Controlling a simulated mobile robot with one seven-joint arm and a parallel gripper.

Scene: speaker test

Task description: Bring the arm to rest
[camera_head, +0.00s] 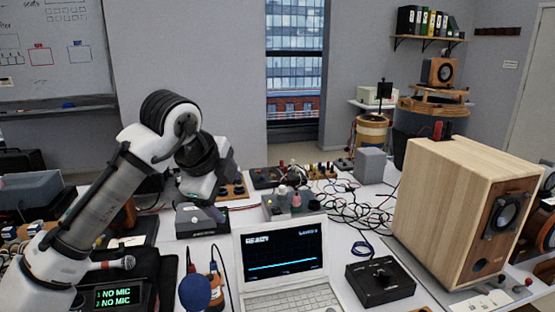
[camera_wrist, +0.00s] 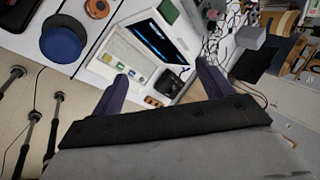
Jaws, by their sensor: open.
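My arm rises from the lower left of the head view, bends at a black-ringed joint, and its far end hangs over the left part of the table. My gripper shows in the wrist view (camera_wrist: 162,72) with its two dark purple fingers spread apart. Nothing is between the fingers. In the head view the gripper end is above the bench, behind and left of the laptop (camera_head: 280,252), and its fingers are hard to make out there. The laptop, with a lit screen, also shows beyond the fingers in the wrist view (camera_wrist: 150,45).
A large wooden speaker (camera_head: 445,205) stands on the table (camera_head: 345,290) at the right. A black box with a knob (camera_head: 380,281) lies before it. Tangled cables (camera_head: 355,208) cover the middle back. A blue round-topped object (camera_head: 195,292) and a microphone (camera_head: 115,263) are near my arm.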

